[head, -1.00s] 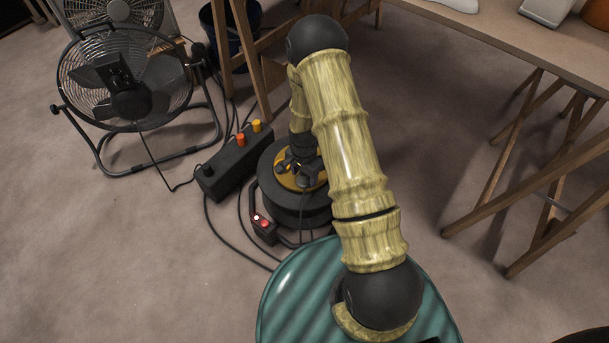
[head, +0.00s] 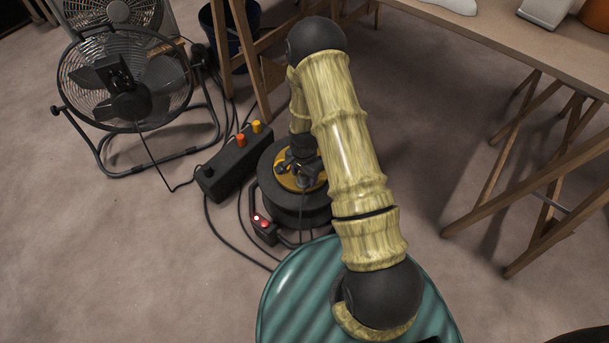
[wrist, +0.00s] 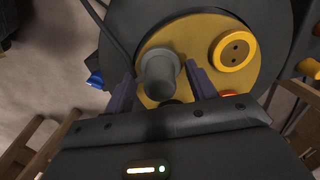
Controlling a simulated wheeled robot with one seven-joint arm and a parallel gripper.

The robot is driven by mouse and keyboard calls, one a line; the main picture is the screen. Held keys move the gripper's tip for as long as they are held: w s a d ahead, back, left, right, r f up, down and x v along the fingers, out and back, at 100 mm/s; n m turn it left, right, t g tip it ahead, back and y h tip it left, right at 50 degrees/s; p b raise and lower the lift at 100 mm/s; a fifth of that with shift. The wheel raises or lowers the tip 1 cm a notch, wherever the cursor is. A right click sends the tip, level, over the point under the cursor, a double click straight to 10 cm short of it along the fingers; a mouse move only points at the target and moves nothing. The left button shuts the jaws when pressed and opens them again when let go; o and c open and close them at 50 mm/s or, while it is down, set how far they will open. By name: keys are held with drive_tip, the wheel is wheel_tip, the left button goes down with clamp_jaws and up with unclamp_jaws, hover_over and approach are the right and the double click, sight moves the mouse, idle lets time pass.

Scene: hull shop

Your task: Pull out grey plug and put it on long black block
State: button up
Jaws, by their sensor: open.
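The grey plug (wrist: 159,76) sits upright in the yellow-orange face (wrist: 190,28) of a black cable reel (head: 292,208). My gripper (wrist: 160,72) is open above the reel, with one dark finger on each side of the plug. I cannot tell whether either finger touches it. In the head view my gripper (head: 298,168) covers much of the reel's face, and the plug cannot be made out there. The long black block (head: 228,168) lies on the floor just left of the reel. An orange plug (head: 241,140) and a yellow plug (head: 256,127) stand at its far end.
A yellow round socket (wrist: 235,52) is beside the plug on the reel face. A red-buttoned switch box (head: 264,229) and loose cables lie by the reel. A floor fan (head: 128,90) stands left of the block. A wooden trestle table (head: 500,45) is at right.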

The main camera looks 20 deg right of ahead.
idle(0.4)
clamp_jaws()
drive_tip(key=shift+r+p, duration=2.75)
drive_tip(key=shift+r, duration=0.3)
